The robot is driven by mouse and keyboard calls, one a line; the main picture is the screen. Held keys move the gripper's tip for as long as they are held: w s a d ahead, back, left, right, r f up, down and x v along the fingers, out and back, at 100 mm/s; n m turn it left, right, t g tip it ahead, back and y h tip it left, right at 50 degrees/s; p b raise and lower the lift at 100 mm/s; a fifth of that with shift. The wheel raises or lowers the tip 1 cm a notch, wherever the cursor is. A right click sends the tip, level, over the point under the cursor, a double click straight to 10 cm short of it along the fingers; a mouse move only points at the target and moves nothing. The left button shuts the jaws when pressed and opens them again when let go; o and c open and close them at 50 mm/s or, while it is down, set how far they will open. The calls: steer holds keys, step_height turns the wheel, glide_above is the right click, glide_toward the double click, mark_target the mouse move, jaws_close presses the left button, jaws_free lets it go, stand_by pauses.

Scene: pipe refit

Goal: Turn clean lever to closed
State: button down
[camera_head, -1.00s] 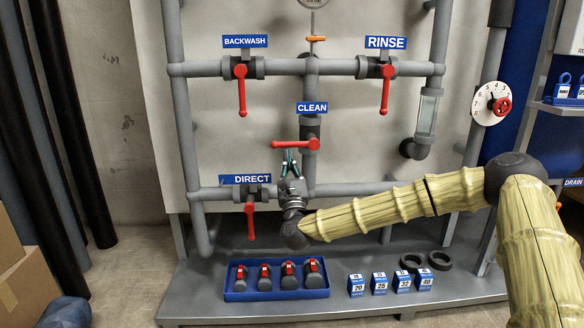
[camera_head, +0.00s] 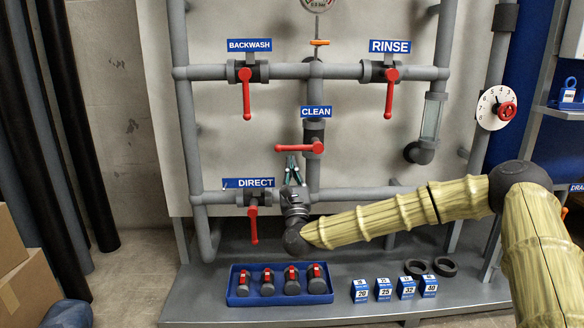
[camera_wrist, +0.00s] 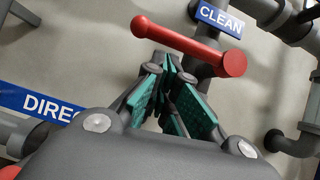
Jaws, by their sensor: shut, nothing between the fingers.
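The clean lever (camera_head: 297,147) is red and lies horizontally, its handle pointing left from its hub on the vertical pipe below the blue CLEAN label (camera_head: 316,112). In the wrist view the same red lever (camera_wrist: 180,40) stretches across just beyond the fingertips, with the CLEAN label (camera_wrist: 219,19) above it. My gripper (camera_head: 292,163) is just below the lever handle and points up. Its green-padded fingers (camera_wrist: 172,75) are shut with nothing between them. Whether the fingertips touch the lever I cannot tell.
Red levers at BACKWASH (camera_head: 246,95), RINSE (camera_head: 391,92) and DIRECT (camera_head: 253,219) hang down. Pipes run around my gripper. A blue tray (camera_head: 241,292) of small red-handled valves and several blue-and-white boxes (camera_head: 360,291) sit on the bench below.

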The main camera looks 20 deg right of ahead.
steer(key=w+f+p+v, duration=0.1)
steer(key=p+v, duration=0.2)
steer(key=v, duration=0.9)
steer(key=shift+f, duration=0.25)
steer(key=shift+a, duration=0.15)
